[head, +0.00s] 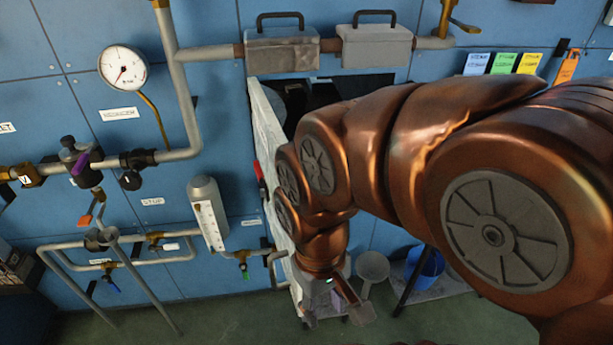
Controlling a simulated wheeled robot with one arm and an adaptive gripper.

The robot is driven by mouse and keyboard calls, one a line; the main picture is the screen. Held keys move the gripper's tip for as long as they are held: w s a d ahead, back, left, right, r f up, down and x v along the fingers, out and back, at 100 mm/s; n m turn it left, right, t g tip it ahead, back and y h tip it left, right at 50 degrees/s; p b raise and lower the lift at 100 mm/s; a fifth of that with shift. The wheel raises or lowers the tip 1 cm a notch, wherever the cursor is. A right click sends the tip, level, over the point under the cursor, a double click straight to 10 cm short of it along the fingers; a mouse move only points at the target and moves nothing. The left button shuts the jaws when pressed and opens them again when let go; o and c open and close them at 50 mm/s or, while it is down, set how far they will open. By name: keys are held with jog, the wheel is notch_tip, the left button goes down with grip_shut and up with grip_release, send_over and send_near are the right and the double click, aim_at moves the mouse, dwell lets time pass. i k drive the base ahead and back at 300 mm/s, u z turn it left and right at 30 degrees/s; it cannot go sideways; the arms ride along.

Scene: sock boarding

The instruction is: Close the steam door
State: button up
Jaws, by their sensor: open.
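The steam door (268,135) is a pale, worn panel standing open, swung out from the blue wall, seen nearly edge-on. A red piece (260,176) shows on its left side. The dark opening (305,95) behind it is partly visible, with my copper arm covering much of its right side. My gripper (336,312) points down near the bottom of the door, just to its right, with its fingers apart and nothing seen between them. The lower part of the door is hidden behind my arm, and I cannot tell whether the gripper touches it.
Grey pipes (178,90) and a round gauge (122,68) are on the wall left of the door. A blue bucket (425,267) stands at lower right. Green floor (235,325) is clear in front.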

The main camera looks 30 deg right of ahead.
aim_at(268, 134)
jog(key=z, duration=0.15)
jog(key=i, duration=0.1)
jog(key=u, duration=0.5)
jog(key=k, duration=1.3)
jog(key=u, duration=1.05)
jog(key=i, duration=1.25)
jog(key=z, duration=0.4)
